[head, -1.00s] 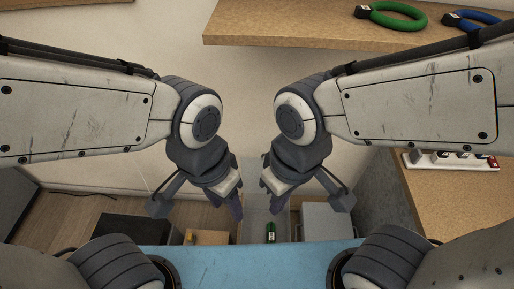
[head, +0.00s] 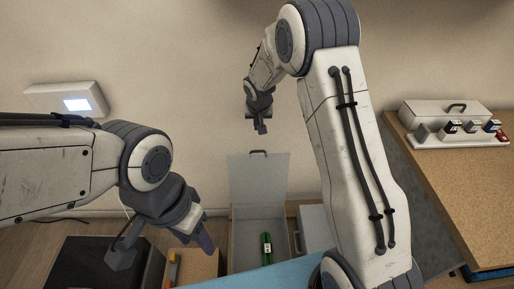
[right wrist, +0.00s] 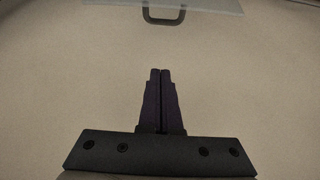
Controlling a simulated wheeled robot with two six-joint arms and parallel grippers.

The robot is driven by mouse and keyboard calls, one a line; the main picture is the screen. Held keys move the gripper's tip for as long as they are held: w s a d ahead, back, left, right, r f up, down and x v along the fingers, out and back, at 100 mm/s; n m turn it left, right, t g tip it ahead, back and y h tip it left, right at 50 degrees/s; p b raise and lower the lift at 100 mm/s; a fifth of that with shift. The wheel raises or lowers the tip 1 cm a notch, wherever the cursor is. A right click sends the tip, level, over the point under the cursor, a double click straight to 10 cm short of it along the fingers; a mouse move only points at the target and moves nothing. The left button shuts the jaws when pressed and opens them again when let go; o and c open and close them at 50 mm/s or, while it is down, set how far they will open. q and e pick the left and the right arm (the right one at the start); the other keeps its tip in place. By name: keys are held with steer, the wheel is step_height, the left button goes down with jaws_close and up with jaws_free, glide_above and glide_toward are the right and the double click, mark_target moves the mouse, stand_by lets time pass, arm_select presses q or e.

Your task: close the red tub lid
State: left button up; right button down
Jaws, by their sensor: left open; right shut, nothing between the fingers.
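An open tub (head: 240,259) stands low in the middle of the head view. Its pale, see-through lid (head: 258,180) stands up at the back, with a dark handle (head: 258,152) on its top edge. I see no red on this tub or lid. My right gripper (head: 261,129) is shut and empty, above the raised lid and apart from it. In the right wrist view its closed fingers (right wrist: 162,75) point toward the lid's edge and handle (right wrist: 163,16), with a gap between. My left gripper (head: 207,243) is open and empty, left of the tub.
A green item (head: 267,248) lies in the tub. A dark box (head: 90,262) and a small wooden box (head: 197,265) stand to the left. A blue surface (head: 285,275) lies in front. A wooden counter (head: 470,200) at right holds a closed grey box (head: 440,112).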

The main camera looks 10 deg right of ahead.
steer(key=x, duration=1)
steer(key=shift+w+f+b, duration=0.15)
steer(key=shift+b, duration=0.15)
steer(key=s+b, duration=0.1)
steer(key=s, duration=0.3)
steer(key=shift+a+b, duration=0.4)
